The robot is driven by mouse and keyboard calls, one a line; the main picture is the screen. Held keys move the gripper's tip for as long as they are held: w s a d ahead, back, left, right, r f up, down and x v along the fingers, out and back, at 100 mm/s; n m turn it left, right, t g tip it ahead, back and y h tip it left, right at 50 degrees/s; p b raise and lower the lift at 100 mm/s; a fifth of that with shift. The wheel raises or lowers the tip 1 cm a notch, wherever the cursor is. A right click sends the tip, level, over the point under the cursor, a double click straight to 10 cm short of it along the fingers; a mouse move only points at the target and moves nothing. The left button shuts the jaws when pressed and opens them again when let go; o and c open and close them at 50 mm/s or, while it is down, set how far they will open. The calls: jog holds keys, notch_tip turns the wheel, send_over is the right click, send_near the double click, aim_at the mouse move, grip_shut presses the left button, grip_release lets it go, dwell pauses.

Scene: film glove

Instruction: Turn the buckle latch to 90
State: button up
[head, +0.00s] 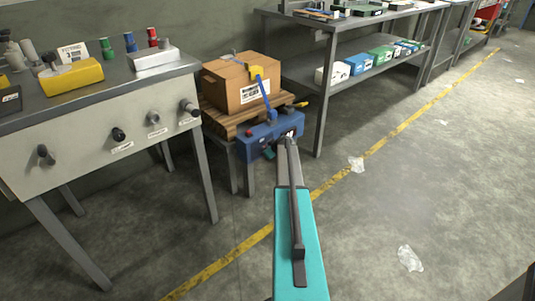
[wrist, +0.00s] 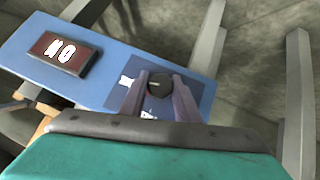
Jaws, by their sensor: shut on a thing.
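A blue box (head: 252,146) stands at the front of a wooden pallet stand in the head view. Its blue panel (wrist: 105,62) fills much of the wrist view. A round black knob (wrist: 159,84) with a pale mark sits on a darker patch of this panel; I take it for the buckle latch. My gripper (wrist: 157,82) is shut on the knob, one finger on each side. In the head view my gripper (head: 288,140) reaches the right part of the box and hides the knob. A dark red display (wrist: 64,53) with white characters, perhaps "NO" or "10", is left of the knob.
A grey workbench (head: 100,135) with knobs stands left. A shelf (head: 320,75) stands behind right. The floor at right is mostly clear.

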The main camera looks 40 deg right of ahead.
jog(key=shift+d+r+m+y, duration=0.1)
jog(key=shift+d+m+y, duration=0.1)
jog(key=shift+m+y, duration=0.75)
jog(key=shift+y, duration=0.35)
jog(key=o, duration=1)
jog(key=shift+a+n, duration=0.15)
jog(key=shift+n, duration=0.1)
jog(key=shift+o, duration=0.2)
jog(key=p+v, duration=0.2)
jog(key=v, duration=1.1)
jog(key=shift+s, duration=0.35)
jog(key=shift+r, duration=0.15)
